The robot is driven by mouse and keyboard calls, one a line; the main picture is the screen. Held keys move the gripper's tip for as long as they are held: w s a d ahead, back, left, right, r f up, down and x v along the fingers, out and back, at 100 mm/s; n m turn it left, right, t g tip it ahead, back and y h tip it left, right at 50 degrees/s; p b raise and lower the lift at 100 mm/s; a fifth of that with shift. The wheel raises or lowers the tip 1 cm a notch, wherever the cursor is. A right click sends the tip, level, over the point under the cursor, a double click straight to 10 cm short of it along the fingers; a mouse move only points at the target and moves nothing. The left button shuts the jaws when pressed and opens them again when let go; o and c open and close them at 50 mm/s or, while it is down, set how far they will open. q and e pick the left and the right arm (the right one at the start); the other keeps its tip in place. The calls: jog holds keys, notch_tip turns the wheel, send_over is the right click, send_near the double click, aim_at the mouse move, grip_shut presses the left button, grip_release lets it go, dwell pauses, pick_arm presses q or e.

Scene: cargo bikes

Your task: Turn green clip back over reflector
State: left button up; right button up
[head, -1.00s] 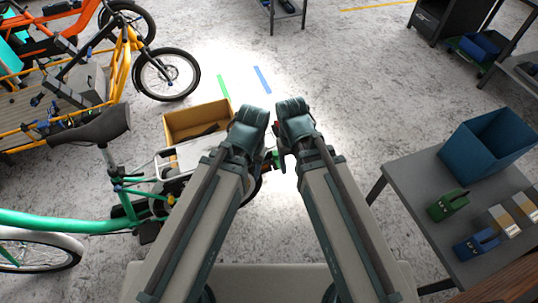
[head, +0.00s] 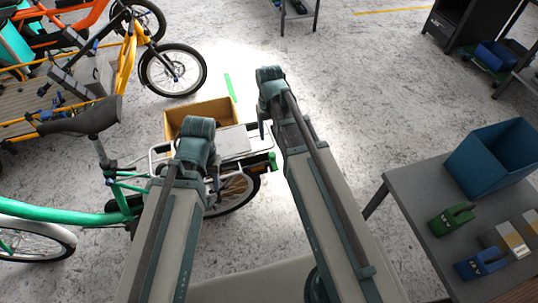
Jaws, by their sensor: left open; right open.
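A small green piece (head: 272,161), perhaps the green clip, sits at the right end of the rear rack (head: 232,158) of the green bike (head: 60,211). I cannot make out a reflector or how the piece is turned. My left gripper (head: 214,184) is over the rack and rear wheel, left of the green piece, largely hidden behind its own wrist. My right gripper (head: 262,131) is above and slightly left of the green piece, apart from it in the picture. Both grippers are open, and I see nothing held.
A cardboard-coloured box (head: 202,114) is at the rack's far side. On the right, a grey table (head: 409,187) carries a blue bin (head: 490,155), a green slotted block (head: 451,219) and a blue one (head: 482,264). Floor between bike and table is clear.

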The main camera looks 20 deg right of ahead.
aim_at(272, 154)
jog(key=f+b, duration=0.6)
jog(key=f, duration=0.1)
jog(key=f+b, duration=0.6)
jog(key=b, duration=0.1)
jog(key=shift+d+f+b, duration=0.2)
jog(key=shift+f+b, duration=0.1)
jog(key=shift+f, duration=0.1)
grip_shut()
